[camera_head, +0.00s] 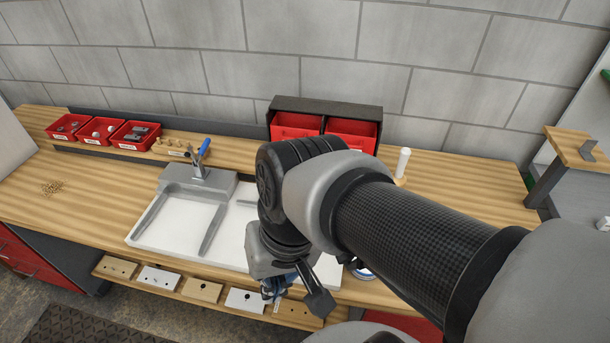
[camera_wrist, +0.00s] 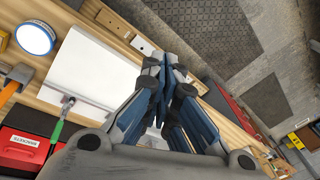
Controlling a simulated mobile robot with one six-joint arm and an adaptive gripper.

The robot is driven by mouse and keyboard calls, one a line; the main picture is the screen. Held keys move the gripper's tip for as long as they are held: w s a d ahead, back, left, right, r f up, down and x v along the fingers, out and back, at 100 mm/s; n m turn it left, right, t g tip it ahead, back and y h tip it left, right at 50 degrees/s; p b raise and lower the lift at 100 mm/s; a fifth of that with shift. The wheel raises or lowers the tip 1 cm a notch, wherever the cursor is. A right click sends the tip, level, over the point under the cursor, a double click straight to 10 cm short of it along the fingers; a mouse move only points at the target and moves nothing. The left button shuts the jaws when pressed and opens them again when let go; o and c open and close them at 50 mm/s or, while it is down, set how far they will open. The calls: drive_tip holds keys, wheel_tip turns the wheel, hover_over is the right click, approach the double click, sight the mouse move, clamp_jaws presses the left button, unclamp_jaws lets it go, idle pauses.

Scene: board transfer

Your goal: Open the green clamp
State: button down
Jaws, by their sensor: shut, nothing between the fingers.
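The green clamp shows in the wrist view as a green handle (camera_wrist: 56,132) with a metal end, by the edge of a white board surface (camera_wrist: 80,70). It lies left of my gripper (camera_wrist: 170,62) and well apart from it. In the head view I cannot see the green clamp; my arm covers that part of the bench. There my gripper (camera_head: 283,288) points down in front of the bench's front edge, and its blue fingers are partly hidden by my arm. The fingers are together with nothing between them.
A blue-handled clamp (camera_head: 203,150) stands at the back of the white fixture (camera_head: 160,230). Small red bins (camera_head: 130,136) stand back left, a dark rack with red bins (camera_head: 350,130) behind my arm. A white round object (camera_wrist: 35,38) and an orange-handled thing (camera_wrist: 10,92) lie left.

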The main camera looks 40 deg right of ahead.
drive_tip(key=w+a+f+m+y+p, duration=0.1)
drive_tip(key=w+a+f+m+y, duration=0.2)
drive_tip(key=m+y, duration=0.95)
drive_tip(key=w+d+f+m+t, duration=0.1)
drive_tip(key=w+d+m+t, duration=0.55)
drive_tip(key=m, duration=0.95)
drive_tip(key=s+d+f+m+t+h, duration=0.1)
drive_tip(key=d+f+m+t+h, duration=0.2)
drive_tip(key=d+m+h, duration=0.3)
drive_tip(key=s+d+f+m+t+h+p, duration=0.1)
drive_tip(key=d+f+m+t+h, duration=0.25)
drive_tip(key=d+m, duration=0.45)
drive_tip(key=d+f+m+t+h, duration=0.3)
drive_tip(key=d+m+h, duration=0.3)
drive_tip(key=m, duration=0.2)
drive_tip(key=w+d+b, duration=0.1)
drive_tip(key=w+d, duration=0.3)
drive_tip(key=w, duration=0.8)
